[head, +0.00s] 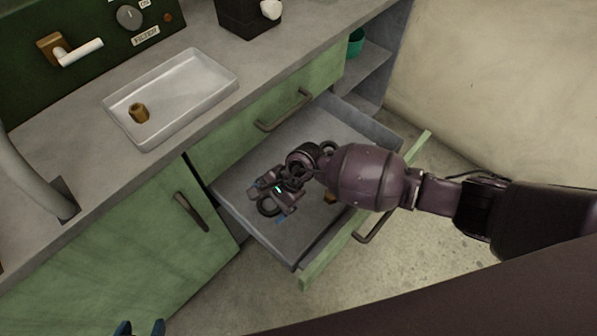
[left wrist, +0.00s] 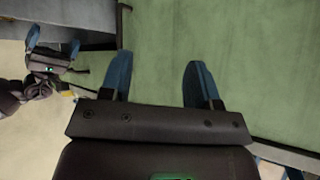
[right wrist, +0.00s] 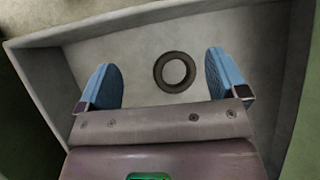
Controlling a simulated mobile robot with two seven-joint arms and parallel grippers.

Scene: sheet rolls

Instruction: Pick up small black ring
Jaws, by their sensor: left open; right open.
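The small black ring (right wrist: 158,72) lies flat on the floor of the open grey drawer (head: 248,228). In the right wrist view it sits between and slightly beyond the two blue fingers of my right gripper (right wrist: 165,80), apart from both. In the head view my right gripper (head: 268,202) is open over the drawer, and the ring (head: 261,208) is partly covered by it. My left gripper (head: 141,328) shows only blue fingertips at the bottom edge. In the left wrist view it (left wrist: 160,78) is open and empty before a green cabinet front.
A white tray (head: 205,108) with a brass piece (head: 139,113) stands on the counter. A small brass-coloured thing (head: 330,197) shows in the drawer beside my right arm. The drawer's walls and green front (head: 315,268) surround my right gripper. A lower cabinet door handle (head: 190,211) sticks out.

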